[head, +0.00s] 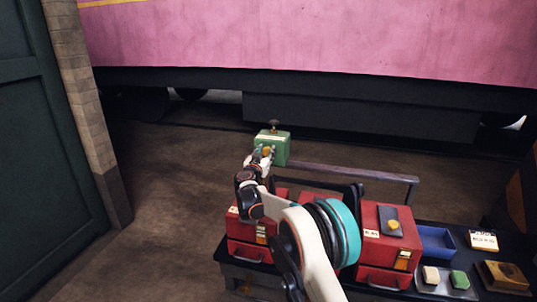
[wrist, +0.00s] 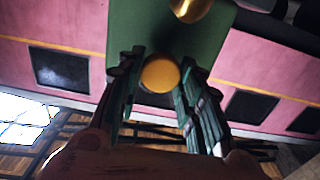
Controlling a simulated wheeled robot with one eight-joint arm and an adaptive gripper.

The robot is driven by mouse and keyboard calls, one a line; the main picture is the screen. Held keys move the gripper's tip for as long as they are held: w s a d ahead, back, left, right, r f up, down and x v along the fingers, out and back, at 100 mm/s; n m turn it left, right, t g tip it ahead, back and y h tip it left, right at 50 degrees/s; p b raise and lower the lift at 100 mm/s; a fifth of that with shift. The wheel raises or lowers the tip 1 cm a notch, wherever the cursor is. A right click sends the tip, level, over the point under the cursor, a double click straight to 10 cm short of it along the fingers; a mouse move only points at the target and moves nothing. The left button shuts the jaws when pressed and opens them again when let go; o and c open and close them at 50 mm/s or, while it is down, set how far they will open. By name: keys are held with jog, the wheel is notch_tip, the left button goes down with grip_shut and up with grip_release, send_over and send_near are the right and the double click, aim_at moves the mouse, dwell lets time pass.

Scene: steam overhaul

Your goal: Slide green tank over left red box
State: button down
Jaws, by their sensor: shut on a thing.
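The green tank (head: 272,146) is a small box with a pale label along its top edge, a dark knob on top and a yellow round knob on its near face. In the head view it is at the end of my arm, at the far left end of the rail. My gripper (head: 265,154) is shut on the tank's yellow knob; the wrist view shows the fingers either side of the yellow knob (wrist: 160,73) with the green face (wrist: 195,38) behind. The left red box (head: 250,240) stands on the bench at the near left, partly hidden by my arm.
A grey rail (head: 345,173) runs behind the boxes. Another red box (head: 386,250) stands right of my arm, with a dark plate on top. A blue tray (head: 436,243) and small blocks lie farther right. A pink wagon (head: 320,35) is behind; a green door (head: 45,150) is left.

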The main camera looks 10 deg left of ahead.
jog(key=shift+a+r, duration=0.1)
jog(key=shift+a, duration=0.15)
jog(key=c, duration=1.5)
grip_release()
jog(key=o, duration=0.4)
jog(key=shift+a, duration=0.2)
jog(key=shift+d, duration=0.15)
jog(key=s, duration=0.8)
jog(key=s+a, duration=0.1)
jog(key=s, duration=0.3)
